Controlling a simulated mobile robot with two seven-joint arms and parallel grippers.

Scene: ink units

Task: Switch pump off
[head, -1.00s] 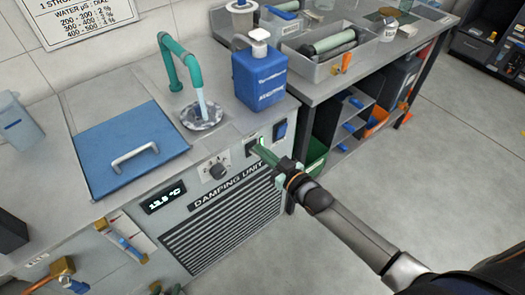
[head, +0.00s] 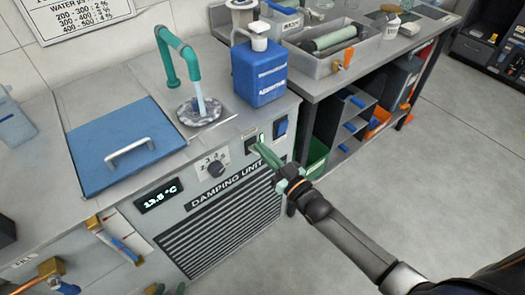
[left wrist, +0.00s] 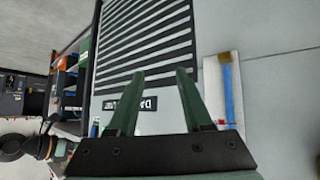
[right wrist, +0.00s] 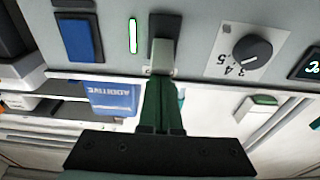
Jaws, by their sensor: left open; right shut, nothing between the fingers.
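The switch (right wrist: 165,27) and the bright lamp (right wrist: 132,36) also show in the right wrist view. My right gripper (head: 264,152) is shut and empty, its fingertips (right wrist: 160,80) at the switch's edge; whether they touch is hard to tell. Water (head: 201,106) runs from the green tap (head: 182,55) into the round drain. My left gripper (left wrist: 162,73) is open and empty, in front of the unit's grille (left wrist: 143,50).
A blue switch (head: 280,127) sits right of the black one, and a dial (head: 215,168) left of it. A blue additive bottle (head: 259,74) stands above on the worktop. A blue lid (head: 120,145) with a handle lies left. The floor at right is clear.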

